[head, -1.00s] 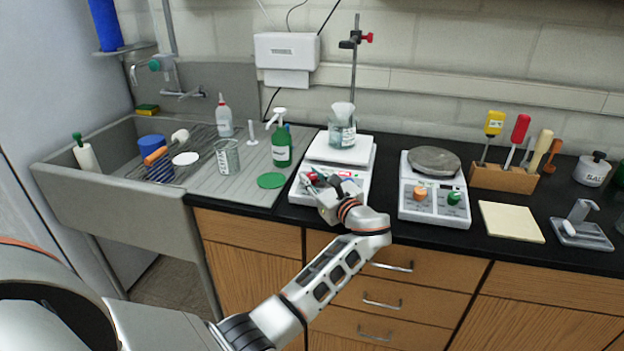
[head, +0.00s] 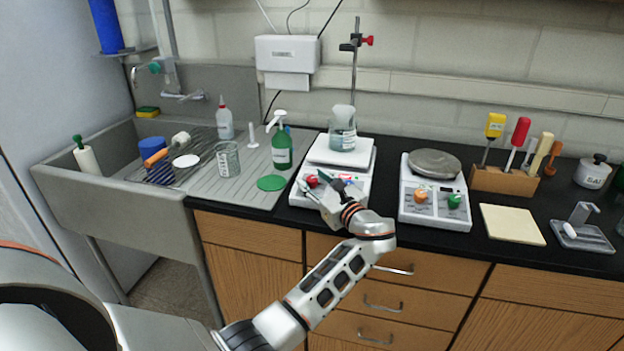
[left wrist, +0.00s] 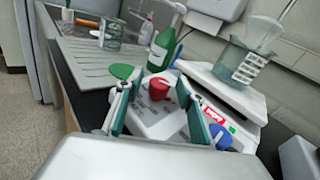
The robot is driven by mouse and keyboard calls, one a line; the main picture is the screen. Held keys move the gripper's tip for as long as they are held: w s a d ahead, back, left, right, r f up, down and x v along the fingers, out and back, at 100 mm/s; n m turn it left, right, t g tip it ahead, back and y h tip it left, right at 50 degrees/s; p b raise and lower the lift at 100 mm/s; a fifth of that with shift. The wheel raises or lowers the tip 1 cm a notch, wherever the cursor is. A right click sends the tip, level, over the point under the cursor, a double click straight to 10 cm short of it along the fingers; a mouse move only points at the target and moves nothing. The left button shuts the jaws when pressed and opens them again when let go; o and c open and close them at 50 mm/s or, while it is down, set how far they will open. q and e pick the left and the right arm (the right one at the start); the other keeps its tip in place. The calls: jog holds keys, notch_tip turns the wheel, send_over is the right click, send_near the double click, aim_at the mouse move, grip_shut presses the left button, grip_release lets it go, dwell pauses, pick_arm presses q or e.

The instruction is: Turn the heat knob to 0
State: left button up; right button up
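The white hotplate unit (head: 355,192) stands on the black counter with a beaker (head: 343,138) on its top plate. Its front panel carries a red knob (left wrist: 158,88) and a blue knob (left wrist: 222,138); I cannot read which is marked heat. In the head view the red knob (head: 312,181) shows by the fingers. My left gripper (left wrist: 159,84) is open, with one teal-padded finger on each side of the red knob; the left wrist view shows gaps beside it. The blue knob is partly hidden behind the right finger. My right gripper is not in view.
A second unit (head: 408,212) with orange and green knobs stands to the right. A green bottle (head: 282,150) and green disc (head: 271,183) are to the left, by the sink (head: 110,190). A tool block (head: 503,179) and pale pad (head: 512,224) lie farther right.

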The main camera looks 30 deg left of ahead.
pick_arm(q)
jog(key=shift+v, duration=3.2)
